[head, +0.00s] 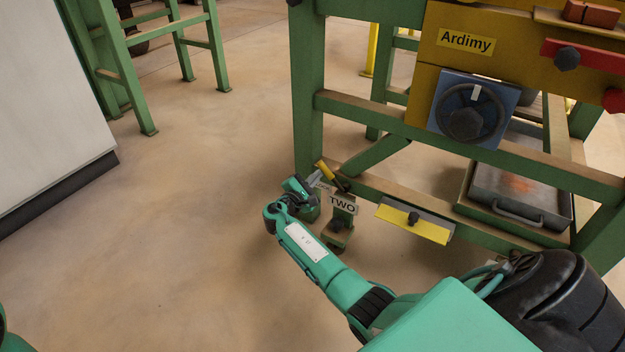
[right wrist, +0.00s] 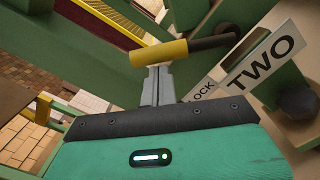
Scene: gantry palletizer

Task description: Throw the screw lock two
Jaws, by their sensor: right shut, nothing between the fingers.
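The screw lock has a yellow-sleeved handle (head: 325,172) on a dark bar, low on the green frame, beside a white "TWO" sign (head: 342,205). In the right wrist view the yellow handle (right wrist: 159,53) lies across the tips of my right gripper (right wrist: 157,82), and the "LOCK TWO" sign (right wrist: 262,62) is to its right. My right gripper (head: 314,180) is shut and empty, with its fingers together at the handle; I cannot tell whether they touch it. My left gripper is out of view.
A green frame beam (head: 480,156) runs above the lock. A yellow panel labelled "Ardimy" (head: 466,40) carries a blue-plated dial (head: 468,110). A yellow-edged plate (head: 414,222) and a grey tray (head: 518,190) are right of the lock. The floor to the left is clear.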

